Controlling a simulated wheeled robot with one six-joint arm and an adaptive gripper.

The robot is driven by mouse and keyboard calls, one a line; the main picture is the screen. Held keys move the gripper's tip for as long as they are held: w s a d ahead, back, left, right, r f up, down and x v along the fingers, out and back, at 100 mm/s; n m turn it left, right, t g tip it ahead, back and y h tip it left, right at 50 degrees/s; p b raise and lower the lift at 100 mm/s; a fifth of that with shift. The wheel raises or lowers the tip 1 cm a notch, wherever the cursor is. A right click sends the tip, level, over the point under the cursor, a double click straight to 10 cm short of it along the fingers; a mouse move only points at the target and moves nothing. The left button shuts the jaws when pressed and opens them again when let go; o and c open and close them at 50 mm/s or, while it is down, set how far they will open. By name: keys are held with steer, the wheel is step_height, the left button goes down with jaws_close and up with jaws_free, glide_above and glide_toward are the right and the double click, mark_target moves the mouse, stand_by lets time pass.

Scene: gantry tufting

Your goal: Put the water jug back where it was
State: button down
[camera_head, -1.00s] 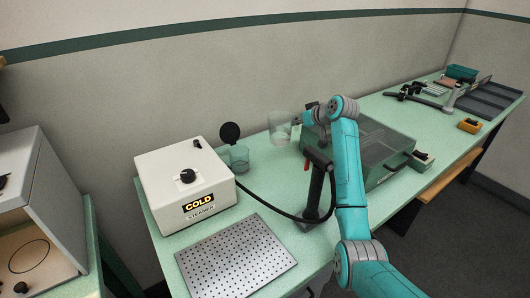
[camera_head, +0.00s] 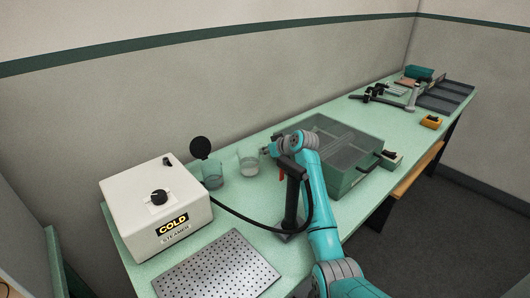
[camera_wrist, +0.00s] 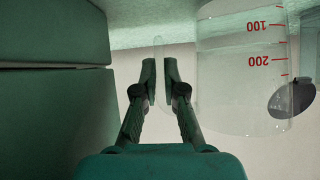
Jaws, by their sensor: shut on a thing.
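The clear water jug (camera_head: 248,161) is upright beside the left end of my gripper (camera_head: 268,151), low over the green bench. I cannot tell whether its base touches the bench. In the wrist view the jug (camera_wrist: 236,85) fills the upper right, with red graduation marks reading 100 and 200 upside down. My gripper (camera_wrist: 160,78) is shut on a thin clear upright part beside the jug body, which looks like its handle. No water level can be made out.
A clear greenish vessel (camera_head: 212,177) stands left of the jug, with a black disc (camera_head: 200,148) behind it. The white steamer (camera_head: 155,205) reads COLD. A large green box (camera_head: 362,180) is right of my gripper.

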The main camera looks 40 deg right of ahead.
steer(key=shift+f, duration=0.2)
steer(key=c, duration=1.3)
jaws_free()
steer(key=shift+f, duration=0.1)
steer(key=shift+o, duration=0.2)
steer(key=v, duration=1.2)
